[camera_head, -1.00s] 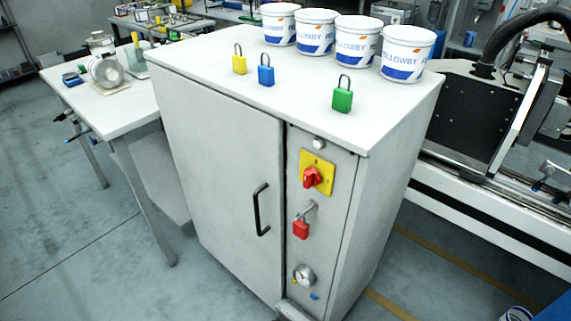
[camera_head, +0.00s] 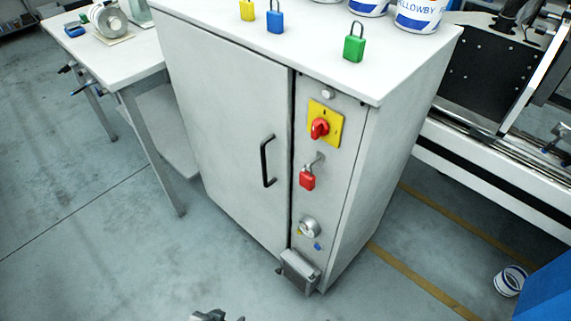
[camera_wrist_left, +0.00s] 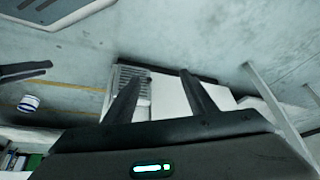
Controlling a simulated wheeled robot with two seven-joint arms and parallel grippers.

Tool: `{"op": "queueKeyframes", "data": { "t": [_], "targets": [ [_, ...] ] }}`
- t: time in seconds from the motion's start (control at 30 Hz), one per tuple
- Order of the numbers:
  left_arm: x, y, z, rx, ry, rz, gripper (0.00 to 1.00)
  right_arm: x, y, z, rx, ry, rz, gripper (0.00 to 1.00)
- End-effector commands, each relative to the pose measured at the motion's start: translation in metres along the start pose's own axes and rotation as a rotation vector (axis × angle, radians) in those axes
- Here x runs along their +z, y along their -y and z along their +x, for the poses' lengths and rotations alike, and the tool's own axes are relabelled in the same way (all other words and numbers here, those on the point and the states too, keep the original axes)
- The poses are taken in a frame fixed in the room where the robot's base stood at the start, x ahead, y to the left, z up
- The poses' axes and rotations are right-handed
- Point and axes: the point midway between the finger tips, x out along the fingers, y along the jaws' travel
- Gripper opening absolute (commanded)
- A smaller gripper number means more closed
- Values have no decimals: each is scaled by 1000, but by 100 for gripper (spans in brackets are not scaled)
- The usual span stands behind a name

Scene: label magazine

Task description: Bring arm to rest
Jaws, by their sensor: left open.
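My left gripper (camera_wrist_left: 165,76) shows in the left wrist view with its two dark fingers apart and nothing between them. It points down past the grey-white cabinet (camera_head: 225,130), whose pale side and a grille lie beyond the fingers. At the bottom edge of the head view is a small grey part (camera_head: 215,315), likely the tip of my left arm, in front of the cabinet and apart from it. A dark shape (camera_wrist_left: 25,70) at the left of the wrist view may be part of my other arm; I cannot tell.
Yellow, blue and green padlocks (camera_head: 354,45) stand on the cabinet top near white tubs (camera_head: 420,14). A side table (camera_head: 105,65) stands left. A tub (camera_head: 510,280) lies on the floor right. The left floor is clear.

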Motion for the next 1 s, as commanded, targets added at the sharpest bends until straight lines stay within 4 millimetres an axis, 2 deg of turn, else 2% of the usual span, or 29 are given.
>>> {"op": "queueKeyframes", "data": {
  "t": [0.03,0.2,0.4,0.63,1.0],
  "targets": [
    [8,-4,19,5,-10,1,51,-1,1,0,0,-1,1,31],
    [33,-14,71,19,-73,6,51,1,3,0,-2,2,4,31],
    [69,-26,114,36,-142,13,51,12,6,-4,-5,16,7,31],
    [94,-33,133,47,-192,17,51,22,8,-8,-6,30,9,31],
    [97,-34,135,49,-202,18,51,10,4,-3,-2,13,4,31]
  ]
}}
